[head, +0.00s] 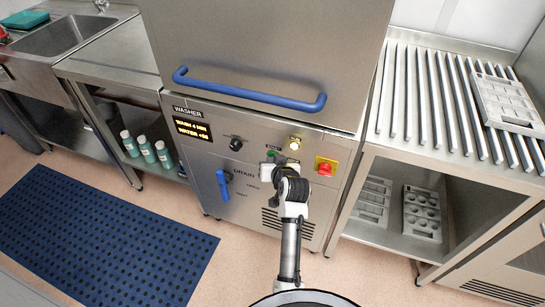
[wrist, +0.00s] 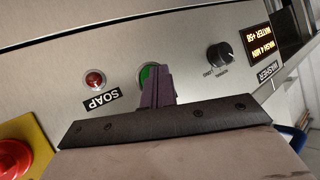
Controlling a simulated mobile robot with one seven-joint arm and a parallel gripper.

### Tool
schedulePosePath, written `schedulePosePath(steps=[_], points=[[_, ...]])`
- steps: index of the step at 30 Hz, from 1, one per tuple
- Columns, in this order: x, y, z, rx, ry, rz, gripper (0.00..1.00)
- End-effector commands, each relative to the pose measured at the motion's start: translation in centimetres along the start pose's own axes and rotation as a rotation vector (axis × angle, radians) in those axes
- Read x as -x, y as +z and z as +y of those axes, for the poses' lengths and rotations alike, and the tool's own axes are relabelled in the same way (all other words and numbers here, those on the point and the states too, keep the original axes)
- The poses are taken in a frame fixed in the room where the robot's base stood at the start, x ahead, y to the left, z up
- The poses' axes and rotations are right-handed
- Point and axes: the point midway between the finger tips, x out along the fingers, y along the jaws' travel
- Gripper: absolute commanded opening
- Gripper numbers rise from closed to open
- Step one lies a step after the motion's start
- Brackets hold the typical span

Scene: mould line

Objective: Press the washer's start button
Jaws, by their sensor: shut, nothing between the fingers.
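The washer (head: 225,120) has a steel front panel with a lit display (head: 191,125) that appears to read "WASH 4 MIN". A green round button (wrist: 146,72) sits on this panel, between the soap lamp and a black knob; in the head view only a bit of green (head: 272,153) shows. My gripper (head: 272,168) is shut and empty in front of the panel at the button. In the wrist view its fingertips (wrist: 161,72) overlap the button's edge and hide part of it. I cannot tell whether they touch it.
The soap lamp (wrist: 95,80) looks red in the wrist view. A red emergency knob on a yellow plate (head: 326,166), a black knob (head: 236,144) and a blue drain lever (head: 223,186) are nearby. The blue hood handle (head: 250,95) juts out above.

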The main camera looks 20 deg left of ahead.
Motion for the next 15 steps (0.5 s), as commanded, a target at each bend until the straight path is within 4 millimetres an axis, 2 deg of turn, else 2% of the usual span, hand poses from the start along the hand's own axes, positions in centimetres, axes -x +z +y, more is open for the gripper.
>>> schedulePosePath(steps=[15], points=[[1.1, 0.8, -0.8, 0.0, 0.0, 0.001, 0.0]])
